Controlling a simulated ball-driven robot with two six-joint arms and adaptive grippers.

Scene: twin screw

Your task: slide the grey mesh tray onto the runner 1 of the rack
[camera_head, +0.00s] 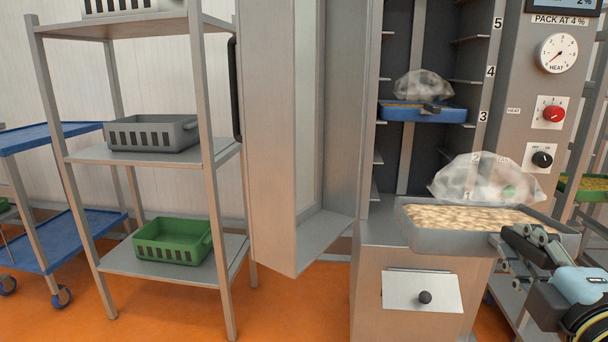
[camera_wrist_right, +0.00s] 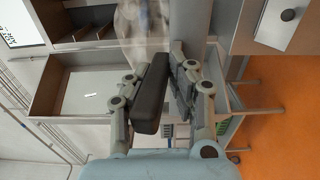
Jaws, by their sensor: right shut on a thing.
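The grey tray (camera_head: 440,243), filled with pale beige pieces, is held about level at the lower front of the open rack cabinet (camera_head: 394,155). Whether its walls are mesh is not clear. A clear plastic bag (camera_head: 478,180) shows at its far side, in front of the labels 1 and 2. My right gripper (camera_head: 517,242) is shut on the tray's near right edge. In the right wrist view the gripper (camera_wrist_right: 167,88) has its dark pads close together, with a grey wall (camera_wrist_right: 197,22) running between or beside them. The runner 1 is largely hidden by bag and tray. My left gripper is not in view.
A blue tray (camera_head: 408,113) with another bag sits in the cabinet at label 3. The open cabinet door (camera_head: 285,120) stands at the left. Farther left, a shelf unit (camera_head: 88,155) holds grey and green baskets. A drawer front with a knob (camera_head: 424,297) is below the tray.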

